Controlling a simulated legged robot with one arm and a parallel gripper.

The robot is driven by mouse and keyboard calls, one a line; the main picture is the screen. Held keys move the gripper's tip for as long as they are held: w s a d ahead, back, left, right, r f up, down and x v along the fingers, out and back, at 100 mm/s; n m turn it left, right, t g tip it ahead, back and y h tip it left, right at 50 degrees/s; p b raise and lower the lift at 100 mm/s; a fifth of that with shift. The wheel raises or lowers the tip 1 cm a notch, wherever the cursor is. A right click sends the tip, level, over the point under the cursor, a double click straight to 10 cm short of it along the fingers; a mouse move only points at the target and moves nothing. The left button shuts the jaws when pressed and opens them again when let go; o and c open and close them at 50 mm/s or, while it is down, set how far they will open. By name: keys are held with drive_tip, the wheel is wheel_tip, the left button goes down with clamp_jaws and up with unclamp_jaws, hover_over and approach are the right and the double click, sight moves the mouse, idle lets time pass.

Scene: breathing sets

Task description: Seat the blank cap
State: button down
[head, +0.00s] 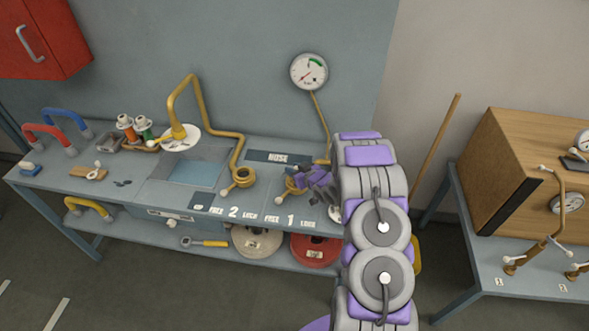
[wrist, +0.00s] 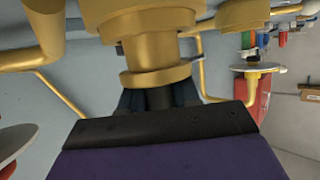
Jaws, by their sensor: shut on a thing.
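My gripper (head: 318,184) is at the brass port marked 1 (head: 294,182) on the bench and hides part of it. In the wrist view my gripper (wrist: 160,102) is shut on the dark stem of what looks like the blank cap, a brass disc (wrist: 155,80). Its disc faces a larger brass fitting (wrist: 150,18), joined by a narrower brass neck. In the head view the cap is hidden by my gripper and arm.
Left of my gripper stands a second brass port marked 2 (head: 243,177). A gauge (head: 309,71) stands behind on a brass pipe. A sink (head: 196,172) with a tall brass pipe is further left. A wooden cabinet (head: 530,170) stands on the right table.

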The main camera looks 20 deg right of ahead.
drive_tip(key=shift+f, duration=0.45)
drive_tip(key=c, duration=0.7)
unclamp_jaws()
drive_tip(key=shift+c, duration=0.2)
drive_tip(key=shift+s, duration=0.1)
drive_tip(key=v, duration=1.7)
drive_tip(key=shift+p, duration=0.4)
drive_tip(key=shift+r, duration=0.1)
